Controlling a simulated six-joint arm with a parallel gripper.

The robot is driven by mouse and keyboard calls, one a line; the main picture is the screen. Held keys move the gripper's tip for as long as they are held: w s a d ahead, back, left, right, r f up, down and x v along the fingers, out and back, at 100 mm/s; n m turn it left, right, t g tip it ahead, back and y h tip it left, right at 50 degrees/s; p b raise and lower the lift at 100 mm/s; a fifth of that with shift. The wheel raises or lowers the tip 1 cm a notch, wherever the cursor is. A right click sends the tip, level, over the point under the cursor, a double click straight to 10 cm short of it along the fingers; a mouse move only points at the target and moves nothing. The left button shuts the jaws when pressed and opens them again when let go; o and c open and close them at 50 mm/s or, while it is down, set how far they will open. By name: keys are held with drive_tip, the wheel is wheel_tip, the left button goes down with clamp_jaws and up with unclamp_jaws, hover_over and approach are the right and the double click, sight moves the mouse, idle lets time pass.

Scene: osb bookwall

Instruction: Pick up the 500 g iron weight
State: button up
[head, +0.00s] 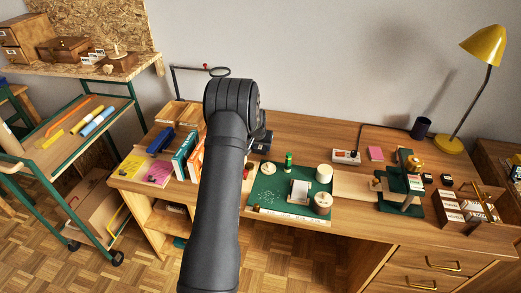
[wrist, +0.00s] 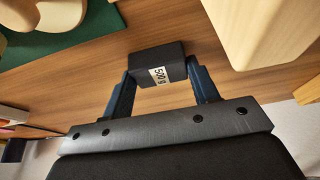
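The 500 g iron weight (wrist: 150,62) is a small dark block with a white "500 g" label. In the wrist view it sits between the two blue fingers of my gripper (wrist: 160,80), which meet its two sides with no clear gap. My gripper looks shut on it. The wooden desk top (wrist: 100,75) lies behind the weight; I cannot tell whether they touch. In the head view my arm hides the weight, and only a dark part of my gripper (head: 263,142) shows right of the arm.
A green mat (head: 268,190) with small items lies right of my arm. Books (head: 184,155) stand to its left. In the wrist view, a large pale wooden object (wrist: 265,30) is close at right. A yellow lamp (head: 485,45) stands far right, and a shelf trolley (head: 70,150) far left.

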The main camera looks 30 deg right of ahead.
drive_tip(key=shift+c, duration=1.4)
drive_tip(key=shift+r, duration=0.1)
